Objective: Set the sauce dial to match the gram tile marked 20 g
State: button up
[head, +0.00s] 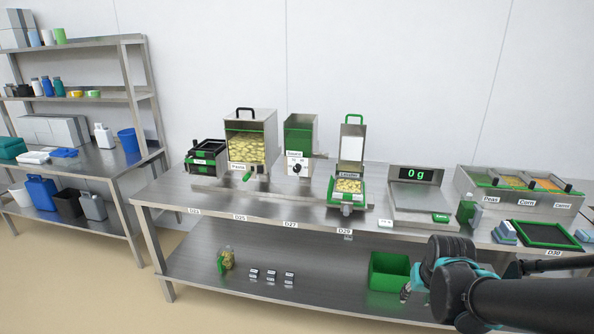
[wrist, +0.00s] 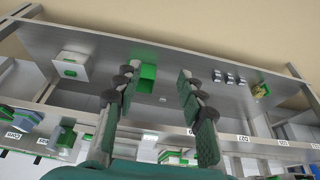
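The sauce dispenser (head: 300,135) is a steel unit with a green hopper at the back of the bench, and its dark sauce dial (head: 296,169) sits on a white plate on the front. The pointer setting is too small to read.
A green bin (head: 389,272) stands on the lower shelf beside my gripper. The pasta dispenser (head: 251,140), tray sealer (head: 348,185) and scale (head: 416,198) reading 0 g flank the sauce unit. Shelf space between tiles and bin is clear.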

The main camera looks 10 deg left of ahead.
aim_at(296, 170)
jog(key=shift+o, duration=1.1)
jog(key=shift+w, duration=0.2)
jog(key=w+a+r+n+t+h, duration=0.1)
jog(key=w+a+r+t+h, duration=0.2)
jog(key=w, duration=0.6)
jog(key=w+a+r+n+t, duration=0.1)
jog(key=w+a+r, duration=0.1)
jog(key=w+a, duration=0.45)
jog(key=w+a+r+n+t+h, duration=0.1)
jog(key=w+a+r+t+h, duration=0.15)
jog(key=w, duration=0.75)
jog(key=w+a+r+n+t+y, duration=0.1)
jog(key=w+a+n+t+y, duration=0.2)
jog(key=a, duration=1.2)
jog(key=w+a+r+n+t+y, duration=0.15)
jog(key=a+t, duration=0.25)
jog(key=a, duration=1.2)
jog(key=shift+y, duration=0.3)
jog(key=w, duration=1.1)
jog(key=w+d, duration=0.1)
jog(key=w, duration=0.4)
jog(key=shift+w+f, duration=0.15)
jog(key=shift+w, duration=0.15)
